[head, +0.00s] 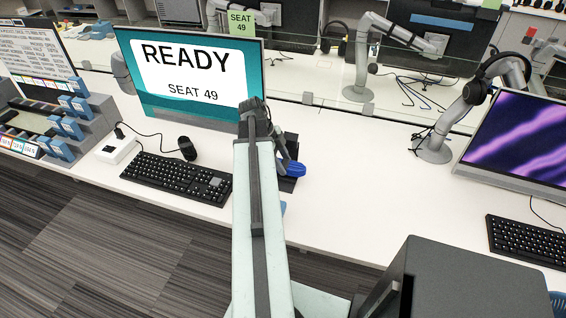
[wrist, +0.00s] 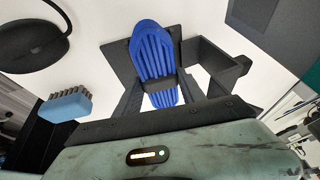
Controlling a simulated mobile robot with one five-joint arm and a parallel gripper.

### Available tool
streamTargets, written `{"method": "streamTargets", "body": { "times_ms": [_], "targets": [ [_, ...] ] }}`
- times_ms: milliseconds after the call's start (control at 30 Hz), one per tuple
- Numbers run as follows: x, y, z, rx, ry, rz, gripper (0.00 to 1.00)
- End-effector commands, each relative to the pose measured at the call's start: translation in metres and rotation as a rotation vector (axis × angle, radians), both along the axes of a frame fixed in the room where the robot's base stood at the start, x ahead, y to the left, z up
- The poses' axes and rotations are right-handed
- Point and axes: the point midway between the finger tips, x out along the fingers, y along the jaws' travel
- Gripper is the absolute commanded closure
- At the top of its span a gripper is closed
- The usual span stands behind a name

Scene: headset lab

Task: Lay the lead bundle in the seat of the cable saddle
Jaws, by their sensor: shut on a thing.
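The lead bundle (wrist: 152,52) is blue and ribbed, and stands out between my fingers in the wrist view. My gripper (wrist: 160,88) is shut on it. In the head view the bundle (head: 295,169) shows just right of my arm. A dark angular piece, which looks like the cable saddle (wrist: 228,78), is beside and behind the bundle in the wrist view. In the head view the dark piece (head: 288,185) is partly hidden by my arm and gripper. I cannot tell whether the bundle touches the seat.
A light-blue brush (wrist: 68,105) lies left in the wrist view.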

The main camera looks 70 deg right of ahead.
Motion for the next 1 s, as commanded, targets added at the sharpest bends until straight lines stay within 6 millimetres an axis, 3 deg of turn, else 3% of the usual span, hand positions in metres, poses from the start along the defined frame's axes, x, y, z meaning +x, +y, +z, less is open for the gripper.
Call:
{"method": "streamTargets", "body": {
  "times_ms": [567, 600, 700, 1000],
  "targets": [
    [0.0, 0.0, -0.016, 0.0, 0.0, 0.0, 1.0],
    [0.0, 0.0, -0.016, 0.0, 0.0, 0.0, 0.5],
    [0.0, 0.0, -0.015, 0.0, 0.0, 0.0, 0.28],
    [0.001, 0.001, -0.011, 0.003, 0.0, -0.001, 0.28]
  ]
}}
